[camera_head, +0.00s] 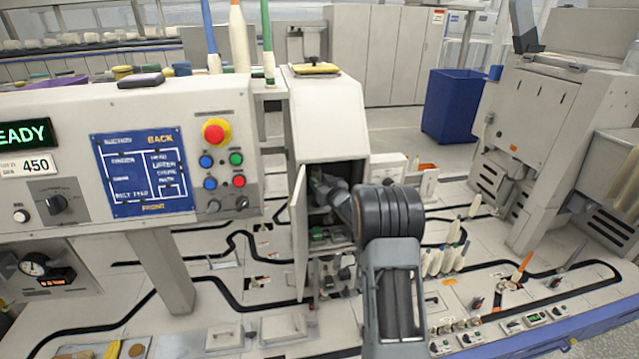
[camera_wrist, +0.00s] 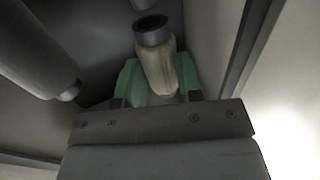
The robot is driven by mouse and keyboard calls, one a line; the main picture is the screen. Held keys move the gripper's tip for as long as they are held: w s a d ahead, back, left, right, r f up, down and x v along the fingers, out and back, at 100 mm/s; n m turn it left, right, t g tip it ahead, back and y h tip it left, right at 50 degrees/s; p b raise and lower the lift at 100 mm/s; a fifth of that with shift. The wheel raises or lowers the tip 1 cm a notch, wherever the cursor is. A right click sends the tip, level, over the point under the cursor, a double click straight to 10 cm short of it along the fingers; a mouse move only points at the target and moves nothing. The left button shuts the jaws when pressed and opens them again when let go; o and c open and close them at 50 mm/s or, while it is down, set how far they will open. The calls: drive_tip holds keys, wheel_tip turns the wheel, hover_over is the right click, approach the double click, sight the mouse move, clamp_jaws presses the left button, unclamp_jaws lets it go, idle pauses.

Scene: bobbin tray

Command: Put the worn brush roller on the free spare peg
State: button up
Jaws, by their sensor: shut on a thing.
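In the wrist view, a cream, worn-looking brush roller (camera_wrist: 160,70) with a dark, hollow grey end collar sits between the green fingers of my gripper (camera_wrist: 158,82). The fingers are shut on it, and it points away from the wrist, slightly tilted. In the head view my arm reaches into the open cabinet (camera_head: 326,118) at the centre, and the gripper and roller are hidden inside or too small to make out. I cannot identify a free spare peg in either view.
A grey cylinder (camera_wrist: 40,55) with a lighter tip is close by on the left in the wrist view. Cabinet walls stand close around the gripper. The cabinet door (camera_head: 299,235) hangs open at the left of the arm. Several pale bobbins (camera_head: 445,260) stand on the deck to the right.

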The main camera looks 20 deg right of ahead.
drive_tip(key=shift+f+b, duration=0.3)
drive_tip(key=shift+f, duration=0.05)
idle(0.3)
drive_tip(key=shift+f+b, duration=2)
drive_tip(key=shift+f, duration=0.25)
drive_tip(key=shift+f, duration=0.15)
drive_tip(key=o, duration=1)
